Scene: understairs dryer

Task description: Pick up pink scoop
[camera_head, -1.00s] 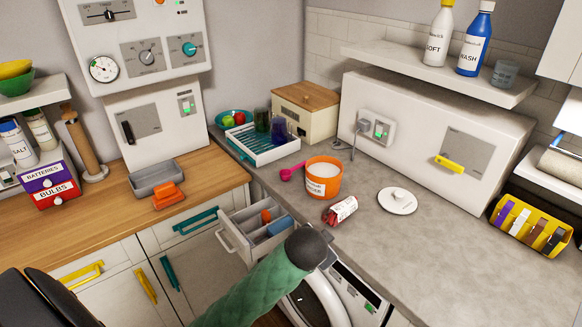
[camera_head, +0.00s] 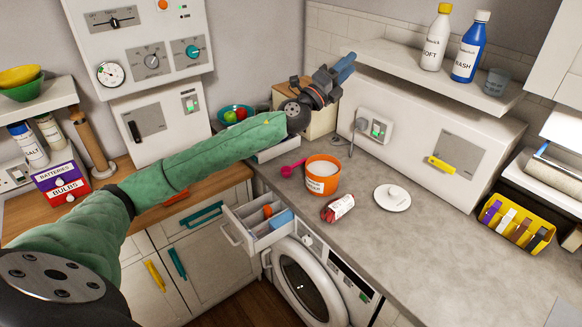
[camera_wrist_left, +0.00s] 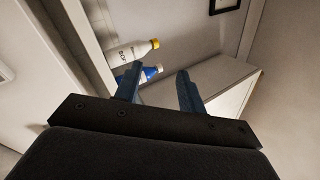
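The pink scoop (camera_head: 290,170) lies on the grey counter, just left of the orange-and-white powder tub (camera_head: 322,176). My left gripper (camera_head: 345,66) is raised well above the counter, behind and above the scoop, near the wooden-topped box at the back corner. In the left wrist view its two blue fingers (camera_wrist_left: 158,88) stand apart with nothing between them. The scoop does not show in the left wrist view. My right gripper is not in view.
An open drawer (camera_head: 258,222) sticks out below the counter edge. A shelf (camera_head: 430,78) holds bottles.

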